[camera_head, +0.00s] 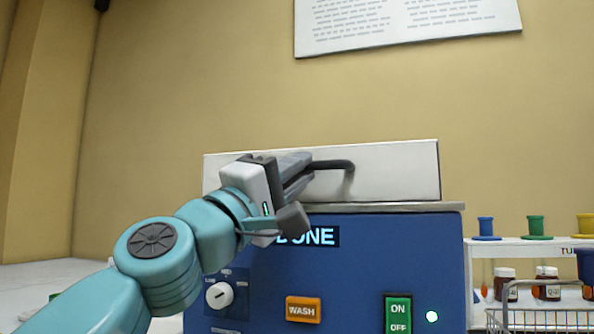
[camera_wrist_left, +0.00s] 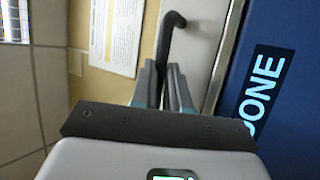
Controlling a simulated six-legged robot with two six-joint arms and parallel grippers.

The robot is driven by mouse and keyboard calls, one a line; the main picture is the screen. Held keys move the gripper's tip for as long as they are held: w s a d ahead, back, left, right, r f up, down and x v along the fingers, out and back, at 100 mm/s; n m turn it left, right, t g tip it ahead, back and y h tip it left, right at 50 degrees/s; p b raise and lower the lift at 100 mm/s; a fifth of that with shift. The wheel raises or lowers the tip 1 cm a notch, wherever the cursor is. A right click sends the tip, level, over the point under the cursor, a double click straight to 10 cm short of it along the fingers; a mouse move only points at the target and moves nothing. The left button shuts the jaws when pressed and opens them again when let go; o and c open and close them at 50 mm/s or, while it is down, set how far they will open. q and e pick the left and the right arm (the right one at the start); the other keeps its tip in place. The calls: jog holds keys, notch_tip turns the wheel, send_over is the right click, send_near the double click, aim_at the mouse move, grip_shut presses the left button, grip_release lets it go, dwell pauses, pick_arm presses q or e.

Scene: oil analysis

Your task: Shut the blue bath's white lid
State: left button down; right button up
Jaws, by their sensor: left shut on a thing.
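The blue bath (camera_head: 380,250) stands in the middle of the head view, with a lit DONE display. Its white lid (camera_head: 400,172) stands up above the bath's metal top edge, its face towards me. A dark bent handle (camera_head: 338,165) sticks out from the lid. My left gripper (camera_head: 304,168) comes in from the left, in front of the lid, shut on the handle. In the left wrist view the closed fingers (camera_wrist_left: 167,88) meet the handle (camera_wrist_left: 170,40), with the lid (camera_wrist_left: 205,35) behind it. My right gripper is not in view.
The bath's front has a knob (camera_head: 220,295), an orange WASH button (camera_head: 303,309) and a green ON/OFF switch (camera_head: 398,313). At right, a white rack (camera_head: 515,250) holds coloured cups and brown bottles, with a wire basket (camera_head: 540,318) in front. A poster hangs on the wall.

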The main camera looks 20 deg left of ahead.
pick_arm(q)
jog(key=shift+w+d+f, duration=0.15)
jog(key=shift+w+f, duration=0.4)
jog(key=shift+f, duration=0.15)
jog(key=c, duration=1.1)
grip_release()
jog(key=shift+w+a+f, duration=0.1)
jog(key=shift+a, duration=0.15)
jog(key=shift+d, duration=0.1)
